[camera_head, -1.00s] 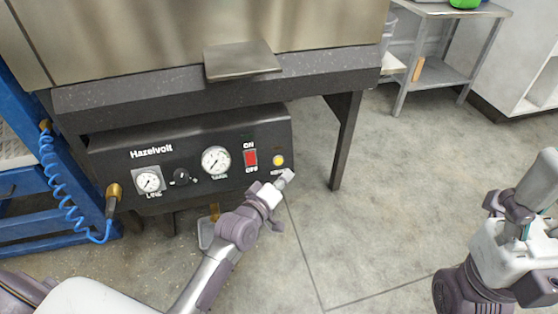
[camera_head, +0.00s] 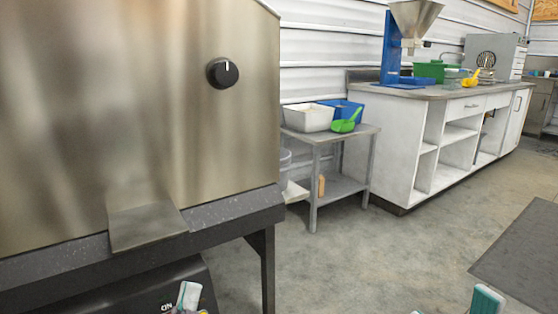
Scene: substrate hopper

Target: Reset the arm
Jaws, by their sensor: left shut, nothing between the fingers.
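My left gripper (camera_head: 188,297) shows only by its fingertips at the bottom edge, in front of the dark control panel (camera_head: 150,289) under the steel machine. It is shut and I see nothing held in it. Only the top of the panel shows, with part of the "ON" label; the switch and gauges are out of view. My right gripper (camera_head: 452,305) shows only as two pale, teal-edged fingertips at the bottom right. They stand apart with floor between them. Both arms are otherwise out of view.
The steel machine (camera_head: 90,110) with a black knob (camera_head: 222,72) fills the left. A white counter (camera_head: 400,160) carries a hopper (camera_head: 414,18). Open floor lies in the middle.

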